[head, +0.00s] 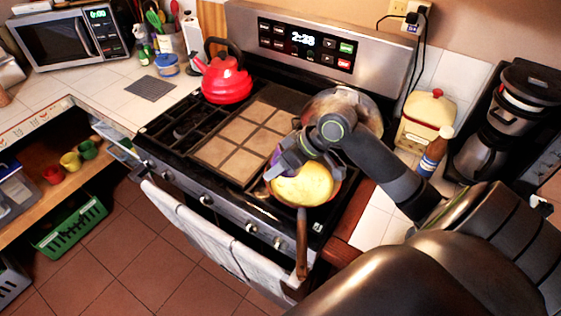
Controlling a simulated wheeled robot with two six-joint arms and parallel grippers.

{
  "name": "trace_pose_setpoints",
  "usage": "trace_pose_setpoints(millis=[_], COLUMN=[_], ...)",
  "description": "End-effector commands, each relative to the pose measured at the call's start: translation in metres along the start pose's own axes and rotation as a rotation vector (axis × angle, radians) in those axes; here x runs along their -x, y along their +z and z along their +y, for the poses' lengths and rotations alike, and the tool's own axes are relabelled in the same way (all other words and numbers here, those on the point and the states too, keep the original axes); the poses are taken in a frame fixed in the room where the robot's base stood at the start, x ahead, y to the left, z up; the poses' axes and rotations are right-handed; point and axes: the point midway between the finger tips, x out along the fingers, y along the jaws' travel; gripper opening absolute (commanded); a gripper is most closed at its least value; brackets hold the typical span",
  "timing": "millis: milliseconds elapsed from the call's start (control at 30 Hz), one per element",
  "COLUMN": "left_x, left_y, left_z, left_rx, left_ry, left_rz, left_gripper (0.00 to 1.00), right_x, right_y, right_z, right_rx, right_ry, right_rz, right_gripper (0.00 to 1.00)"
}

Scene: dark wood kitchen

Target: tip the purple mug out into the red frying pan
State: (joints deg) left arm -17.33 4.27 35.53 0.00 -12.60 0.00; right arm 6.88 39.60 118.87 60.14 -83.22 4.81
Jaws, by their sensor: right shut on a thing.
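The red frying pan (338,187) sits on the front right of the stove, its brown handle pointing toward the front edge. A rounded yellow mass (303,186) fills much of the pan. My right gripper (285,166) is over the back left of the pan, shut on the purple mug (275,157). Only a small purple patch of the mug shows beside the fingers; its opening and tilt are hidden. My left gripper is out of view.
A metal pan (372,112) stands behind my right wrist. A red kettle (222,78) is at the back left of the stove, and a tiled griddle area (240,140) lies bare in the middle. A cream canister (428,118) and coffee maker (500,115) stand to the right.

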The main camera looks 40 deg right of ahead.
Motion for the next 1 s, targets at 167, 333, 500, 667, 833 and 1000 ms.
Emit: trace_pose_setpoints(millis=[167,333,500,667,833,1000], left_x=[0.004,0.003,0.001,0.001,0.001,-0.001], left_y=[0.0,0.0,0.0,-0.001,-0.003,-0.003], left_z=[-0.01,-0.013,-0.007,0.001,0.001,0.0], left_rx=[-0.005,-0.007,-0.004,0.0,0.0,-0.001], left_ry=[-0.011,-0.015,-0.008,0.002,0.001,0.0], left_rz=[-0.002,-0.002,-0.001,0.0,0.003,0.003], left_gripper=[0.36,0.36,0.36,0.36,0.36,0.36], right_x=[0.0,-0.001,-0.002,-0.002,-0.001,-0.003], right_y=[-0.001,0.001,0.002,0.003,0.003,0.004], right_z=[-0.001,0.0,0.002,0.003,0.003,0.004], right_rx=[0.038,0.072,0.098,0.106,0.106,0.106], right_ry=[0.082,0.167,0.227,0.252,0.254,0.253], right_rz=[-0.066,-0.138,-0.188,-0.209,-0.212,-0.212], right_gripper=[0.08,0.08,0.08,0.08,0.08,0.08])
